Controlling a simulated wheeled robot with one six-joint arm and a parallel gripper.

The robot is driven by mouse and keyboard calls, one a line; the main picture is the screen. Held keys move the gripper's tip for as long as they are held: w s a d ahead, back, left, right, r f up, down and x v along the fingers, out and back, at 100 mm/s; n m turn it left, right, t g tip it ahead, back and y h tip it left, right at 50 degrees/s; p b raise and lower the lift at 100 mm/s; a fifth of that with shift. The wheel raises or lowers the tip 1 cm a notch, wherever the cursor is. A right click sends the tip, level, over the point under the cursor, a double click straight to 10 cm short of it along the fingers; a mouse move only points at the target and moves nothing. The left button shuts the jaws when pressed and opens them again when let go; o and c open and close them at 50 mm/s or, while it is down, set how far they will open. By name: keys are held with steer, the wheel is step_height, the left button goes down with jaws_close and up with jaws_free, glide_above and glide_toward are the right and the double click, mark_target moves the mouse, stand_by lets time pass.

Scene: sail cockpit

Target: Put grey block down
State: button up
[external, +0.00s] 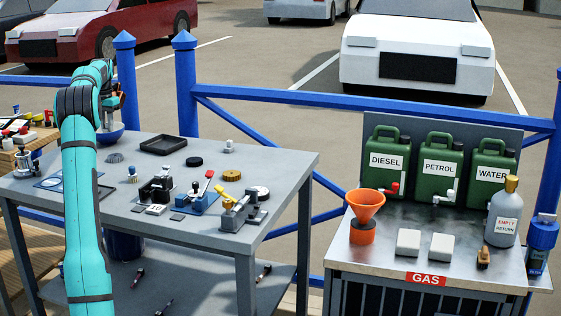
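My teal arm reaches over the left end of the grey table. My gripper (110,112) is at the far left edge, just above a blue bowl (112,136). The arm partly covers it, and a small light grey shape shows between the gripper and the bowl. I cannot tell whether this is a held grey block or part of the gripper, nor whether the fingers are open or shut. Two pale grey blocks (408,242) (441,247) lie side by side on the metal counter at right. A small grey piece (228,147) stands on the table's far right part.
The grey table (275,165) holds a black tray (163,145), several small levers and fittings, and dark discs. The GAS counter (390,265) carries green cans (388,155), an orange funnel (366,207) and a grey bottle (503,217). A blue railing (290,105) runs behind.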

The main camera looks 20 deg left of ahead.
steer(key=o, duration=0.5)
step_height(320, 180, up, 7)
steer(key=shift+f, duration=0.1)
stand_by(0.7)
